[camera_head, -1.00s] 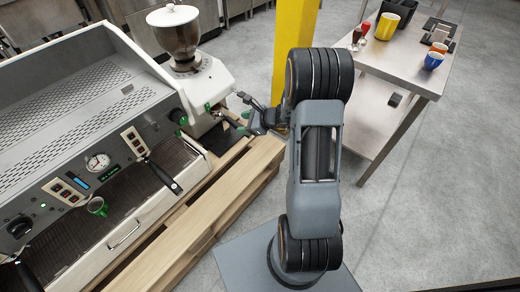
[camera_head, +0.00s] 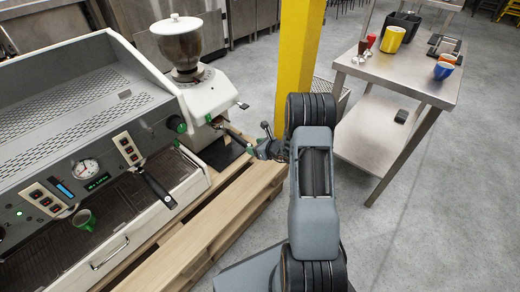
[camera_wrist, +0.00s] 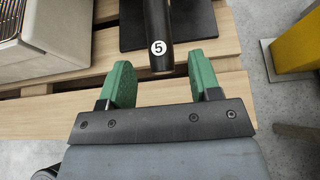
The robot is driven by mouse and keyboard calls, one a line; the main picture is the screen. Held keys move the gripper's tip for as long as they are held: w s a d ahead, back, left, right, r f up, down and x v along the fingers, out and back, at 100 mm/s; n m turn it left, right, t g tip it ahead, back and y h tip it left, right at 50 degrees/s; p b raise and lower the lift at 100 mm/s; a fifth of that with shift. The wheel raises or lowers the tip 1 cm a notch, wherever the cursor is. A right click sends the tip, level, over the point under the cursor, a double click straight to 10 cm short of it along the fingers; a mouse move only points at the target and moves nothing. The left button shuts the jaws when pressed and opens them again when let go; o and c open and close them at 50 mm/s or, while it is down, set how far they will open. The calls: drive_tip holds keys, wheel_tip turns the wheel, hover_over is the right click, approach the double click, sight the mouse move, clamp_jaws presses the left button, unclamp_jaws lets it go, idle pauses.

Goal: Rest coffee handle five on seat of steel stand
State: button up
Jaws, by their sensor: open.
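Coffee handle five (camera_wrist: 178,22), black with a white "5" label near its end, points toward me in the wrist view. Its end lies between the green fingertips of my gripper (camera_wrist: 160,66), with a gap on both sides. The fingers are open and hold nothing. In the head view my gripper (camera_head: 252,149) is low in front of the white grinder (camera_head: 215,100), above the wooden pallet. The handle's far end is cut off in the wrist view. A dark fitting (camera_head: 445,46) stands on the steel table at right; I cannot tell whether it is the steel stand.
A yellow post (camera_head: 298,55) rises behind my arm. The steel table (camera_head: 400,75) at right carries cups and a yellow container (camera_head: 392,39). Grey floor lies between.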

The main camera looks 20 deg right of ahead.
sight(249, 145)
drive_tip(key=shift+b+x, duration=1.65)
drive_tip(key=shift+x, duration=1.6)
clamp_jaws()
drive_tip(key=shift+r, duration=0.1)
drive_tip(key=shift+r, duration=0.1)
